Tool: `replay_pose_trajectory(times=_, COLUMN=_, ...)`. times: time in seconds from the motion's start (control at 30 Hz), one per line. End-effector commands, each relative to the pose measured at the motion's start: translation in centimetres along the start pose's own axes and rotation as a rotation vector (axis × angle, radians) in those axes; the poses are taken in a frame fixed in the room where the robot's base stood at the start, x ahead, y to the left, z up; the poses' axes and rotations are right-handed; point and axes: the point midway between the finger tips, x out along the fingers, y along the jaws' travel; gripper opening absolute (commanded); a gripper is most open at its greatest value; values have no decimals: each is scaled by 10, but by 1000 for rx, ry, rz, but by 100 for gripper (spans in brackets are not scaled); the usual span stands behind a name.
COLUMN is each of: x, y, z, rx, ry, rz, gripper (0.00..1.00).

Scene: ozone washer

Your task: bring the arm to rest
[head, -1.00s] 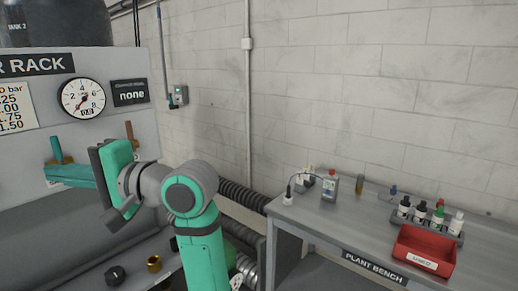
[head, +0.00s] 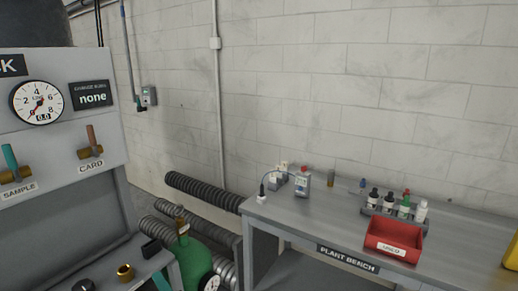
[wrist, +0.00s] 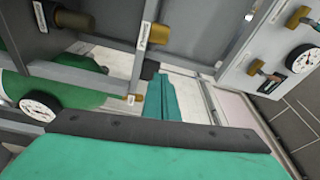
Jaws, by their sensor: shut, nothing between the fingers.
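My gripper (wrist: 163,80) shows in the wrist view as two teal fingers side by side, shut with nothing between them. The wide teal body with a dark edge along the bottom of that view is mine. The fingers point towards a pale floor area between grey frames. They appear clear of the things around them.
The rack panel with a round gauge (head: 37,102) and two valves stands at left. A green cylinder (head: 194,258) and ribbed hoses (head: 203,193) fill the gap before the plant bench (head: 290,222). The bench holds a red bin (head: 392,247) and several bottles.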

Motion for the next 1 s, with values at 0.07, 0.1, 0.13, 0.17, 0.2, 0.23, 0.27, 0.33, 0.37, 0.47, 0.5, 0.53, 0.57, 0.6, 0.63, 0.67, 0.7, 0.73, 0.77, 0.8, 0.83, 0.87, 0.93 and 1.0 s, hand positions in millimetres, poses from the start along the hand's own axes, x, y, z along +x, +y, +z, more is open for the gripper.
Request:
replay_pose_trajectory(times=0.07, x=-21, y=32, z=-4, rx=-34, ry=57, rz=35, gripper=0)
replay_pose_trajectory(times=0.1, x=-32, y=44, z=-6, rx=-56, ry=86, rz=50, gripper=0)
replay_pose_trajectory(times=0.13, x=-40, y=54, z=-7, rx=-72, ry=106, rz=62, gripper=0)
replay_pose_trajectory(times=0.17, x=-48, y=64, z=-8, rx=-90, ry=126, rz=76, gripper=0)
replay_pose_trajectory(times=0.2, x=-59, y=75, z=-9, rx=-113, ry=151, rz=92, gripper=0)
replay_pose_trajectory(times=0.23, x=-68, y=84, z=-10, rx=-133, ry=171, rz=105, gripper=0)
replay_pose_trajectory(times=0.27, x=-77, y=92, z=-10, rx=-150, ry=188, rz=119, gripper=0)
replay_pose_trajectory(times=0.33, x=-98, y=110, z=-10, rx=-196, ry=228, rz=153, gripper=0)
replay_pose_trajectory(times=0.37, x=-107, y=118, z=-10, rx=-217, ry=245, rz=169, gripper=0)
replay_pose_trajectory(times=0.47, x=-140, y=140, z=-9, rx=-288, ry=296, rz=221, gripper=0)
replay_pose_trajectory(times=0.5, x=-154, y=148, z=-8, rx=-317, ry=314, rz=243, gripper=0)
replay_pose_trajectory(times=0.53, x=-164, y=154, z=-7, rx=-339, ry=328, rz=259, gripper=0)
replay_pose_trajectory(times=0.57, x=-174, y=159, z=-5, rx=-363, ry=340, rz=276, gripper=0)
replay_pose_trajectory(times=0.6, x=-188, y=166, z=-4, rx=-393, ry=356, rz=299, gripper=0)
replay_pose_trajectory(times=0.63, x=-198, y=170, z=-2, rx=-418, ry=367, rz=317, gripper=0)
replay_pose_trajectory(times=0.67, x=-208, y=175, z=0, rx=-440, ry=377, rz=335, gripper=0)
replay_pose_trajectory(times=0.7, x=-222, y=179, z=2, rx=-473, ry=390, rz=358, gripper=0)
replay_pose_trajectory(times=0.73, x=-232, y=183, z=4, rx=-498, ry=398, rz=375, gripper=0)
replay_pose_trajectory(times=0.77, x=-242, y=186, z=7, rx=-523, ry=405, rz=394, gripper=0)
replay_pose_trajectory(times=0.8, x=-255, y=190, z=11, rx=-557, ry=413, rz=417, gripper=0)
replay_pose_trajectory(times=0.83, x=-265, y=192, z=14, rx=-582, ry=418, rz=434, gripper=0)
replay_pose_trajectory(times=0.87, x=-275, y=194, z=17, rx=-608, ry=421, rz=452, gripper=0)
replay_pose_trajectory(times=0.93, x=-298, y=197, z=24, rx=-669, ry=431, rz=493, gripper=0)
replay_pose_trajectory(times=1.0, x=-321, y=199, z=32, rx=-731, ry=435, rz=536, gripper=0)
